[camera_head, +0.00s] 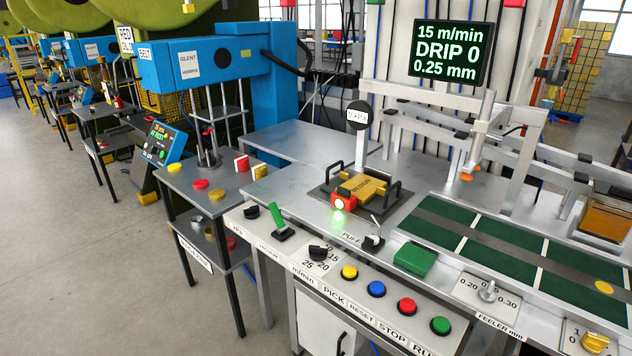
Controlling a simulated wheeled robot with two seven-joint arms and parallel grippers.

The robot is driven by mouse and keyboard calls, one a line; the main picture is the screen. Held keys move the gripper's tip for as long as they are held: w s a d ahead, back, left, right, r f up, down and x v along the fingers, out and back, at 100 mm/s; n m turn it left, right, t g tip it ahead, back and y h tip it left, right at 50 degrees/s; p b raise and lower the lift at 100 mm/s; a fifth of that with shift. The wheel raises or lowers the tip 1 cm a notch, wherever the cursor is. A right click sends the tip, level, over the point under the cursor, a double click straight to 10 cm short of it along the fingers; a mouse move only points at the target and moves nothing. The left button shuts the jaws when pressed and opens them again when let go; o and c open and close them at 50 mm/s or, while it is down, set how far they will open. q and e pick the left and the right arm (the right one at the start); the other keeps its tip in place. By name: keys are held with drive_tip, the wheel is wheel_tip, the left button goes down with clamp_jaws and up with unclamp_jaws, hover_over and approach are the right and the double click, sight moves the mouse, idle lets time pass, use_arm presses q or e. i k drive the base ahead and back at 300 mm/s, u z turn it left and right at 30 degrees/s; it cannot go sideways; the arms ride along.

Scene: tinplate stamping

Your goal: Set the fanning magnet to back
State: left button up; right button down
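No part clearly marked as the fanning magnet can be made out. On the left end of the control panel (330,275) a green-handled lever (277,217) stands on a black base, its handle tilted toward the back left. A small label (269,250) in front of it is too small to read surely. Left of it is a black rotary knob (251,212). Behind the panel, a yellow block (363,187) sits in a dark fixture (325,195) with black handles, beside a red unit (343,202) with a lit green lamp. Neither of my grippers is in view.
A speed knob (318,252), a row of coloured buttons (377,289) and a feeler knob (488,291) line the front panel. A thin upright lever (375,230) stands behind the buttons. A green conveyor (490,232) lies at right. A display (451,53) reads DRIP 0.

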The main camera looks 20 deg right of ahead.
sight(342, 199)
drive_tip(key=z, duration=0.4)
drive_tip(key=i, duration=0.75)
drive_tip(key=z, duration=0.7)
